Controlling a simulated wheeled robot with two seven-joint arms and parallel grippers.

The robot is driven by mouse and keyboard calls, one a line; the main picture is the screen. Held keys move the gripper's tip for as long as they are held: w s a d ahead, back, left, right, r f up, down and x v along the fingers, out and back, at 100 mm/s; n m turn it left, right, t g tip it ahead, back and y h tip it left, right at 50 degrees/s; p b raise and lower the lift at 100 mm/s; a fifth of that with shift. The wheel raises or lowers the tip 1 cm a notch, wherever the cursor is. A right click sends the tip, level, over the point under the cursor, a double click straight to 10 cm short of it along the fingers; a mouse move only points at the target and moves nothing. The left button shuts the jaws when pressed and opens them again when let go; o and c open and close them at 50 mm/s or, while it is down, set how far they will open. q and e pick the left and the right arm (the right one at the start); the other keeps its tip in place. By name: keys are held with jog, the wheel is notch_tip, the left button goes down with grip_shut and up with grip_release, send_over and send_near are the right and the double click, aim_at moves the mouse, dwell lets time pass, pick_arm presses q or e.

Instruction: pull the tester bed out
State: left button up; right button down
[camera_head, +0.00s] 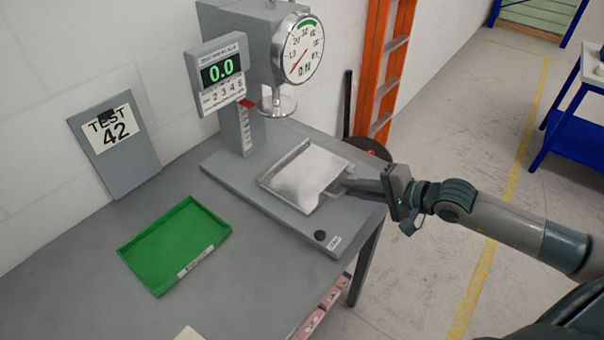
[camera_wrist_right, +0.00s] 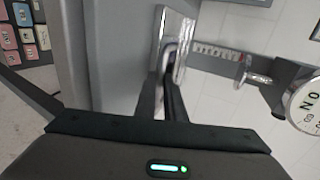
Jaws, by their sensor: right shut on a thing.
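The tester bed (camera_head: 305,176) is a shiny metal plate with a raised edge, lying on the grey base of the tester (camera_head: 225,165). Its right side faces my right gripper (camera_head: 345,187), which reaches in from the right. The right gripper is shut on the bed's handle, which is mostly hidden by the fingers. In the right wrist view the fingers (camera_wrist_right: 170,95) meet at the bed's bright metal edge (camera_wrist_right: 178,40). Above the bed hang the round press foot (camera_head: 278,104) and the dial gauge (camera_head: 298,48). The display (camera_head: 221,71) reads 0.0. My left gripper is not in view.
A green tray (camera_head: 175,243) lies on the grey table (camera_head: 120,300) at the left front. A board marked TEST 42 (camera_head: 113,136) leans on the wall. An orange ladder (camera_head: 385,70) stands behind. Open floor lies to the right, with a blue cart (camera_head: 570,125) farther off.

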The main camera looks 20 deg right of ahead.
jog(key=shift+s+d, duration=0.45)
jog(key=shift+s, duration=0.25)
jog(key=shift+s+d, duration=0.4)
jog(key=shift+s, duration=0.3)
jog(key=shift+s+d+p, duration=0.35)
jog(key=shift+s, duration=0.2)
jog(key=shift+s+d+p, duration=0.3)
jog(key=shift+s+p, duration=0.05)
jog(key=shift+s, duration=0.2)
jog(key=shift+s+d+p, duration=0.3)
jog(key=shift+s+p, duration=0.15)
jog(key=shift+s, duration=0.05)
jog(key=shift+s+d+p, duration=0.25)
jog(key=shift+s+p, duration=0.15)
jog(key=shift+s, duration=0.1)
jog(key=c, duration=1.7)
grip_release()
jog(key=shift+w, duration=0.1)
jog(key=shift+r+p+v, duration=0.25)
jog(key=shift+p+v, duration=2.7)
jog(key=shift+p, duration=0.2)
